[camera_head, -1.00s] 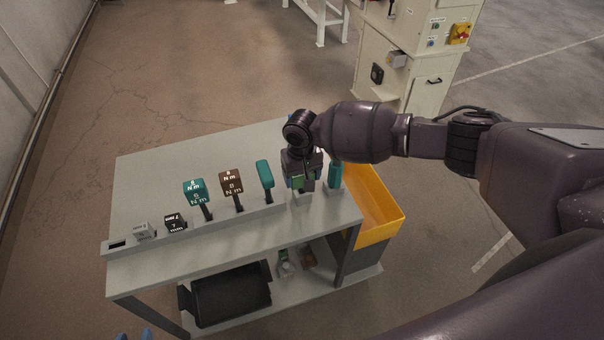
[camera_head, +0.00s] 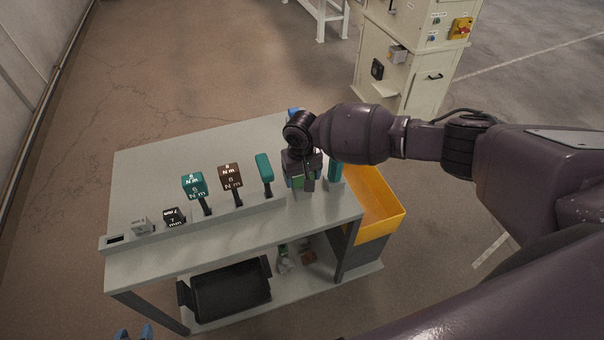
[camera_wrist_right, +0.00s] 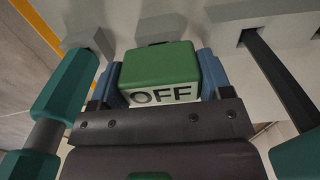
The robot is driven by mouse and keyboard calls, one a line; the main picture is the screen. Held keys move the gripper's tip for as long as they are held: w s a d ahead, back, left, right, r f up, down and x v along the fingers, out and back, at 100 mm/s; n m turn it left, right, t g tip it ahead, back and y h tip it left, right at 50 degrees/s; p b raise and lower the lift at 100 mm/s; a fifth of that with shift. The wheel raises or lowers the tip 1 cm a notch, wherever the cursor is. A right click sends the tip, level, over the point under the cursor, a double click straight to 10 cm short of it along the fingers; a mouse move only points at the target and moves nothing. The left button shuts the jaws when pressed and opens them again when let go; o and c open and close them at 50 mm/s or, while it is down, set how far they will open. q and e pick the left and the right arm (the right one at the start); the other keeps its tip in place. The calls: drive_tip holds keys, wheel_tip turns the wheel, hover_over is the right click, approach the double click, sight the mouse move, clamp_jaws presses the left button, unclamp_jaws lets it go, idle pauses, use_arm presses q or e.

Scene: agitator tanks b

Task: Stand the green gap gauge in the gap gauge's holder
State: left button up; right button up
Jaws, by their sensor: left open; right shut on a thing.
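The green gap gauge (camera_wrist_right: 158,66) is a green block with a white face marked OFF, between the blue fingers of my right gripper (camera_wrist_right: 158,82) in the right wrist view. In the head view my right gripper (camera_head: 301,182) is over the right part of the rack on the table, with a bit of green between its fingers. A pale grey holder block (camera_wrist_right: 160,26) with a dark slot edge lies just beyond the gauge. The gauge's lower end is hidden, so I cannot tell whether it is in the slot. My left gripper (camera_head: 134,333) is open; only its blue tips show.
The rack (camera_head: 250,216) carries a teal-handled tool (camera_head: 265,168), a brown block (camera_head: 231,176), a teal block (camera_head: 194,185) and small gauges to the left. Another teal handle (camera_head: 336,171) stands close right of my gripper. A yellow bin (camera_head: 375,232) adjoins the table.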

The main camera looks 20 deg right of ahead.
use_arm(q)
drive_tip(key=shift+f, duration=0.2)
use_arm(e)
drive_tip(key=shift+f, duration=0.45)
drive_tip(key=o, duration=1.4)
wheel_tip(320, 180, up, 2)
drive_tip(key=shift+r, duration=0.2)
use_arm(q)
drive_tip(key=shift+w+r, duration=0.3)
drive_tip(key=shift+r, duration=0.25)
use_arm(e)
wheel_tip(320, 180, up, 8)
drive_tip(key=shift+r, duration=0.25)
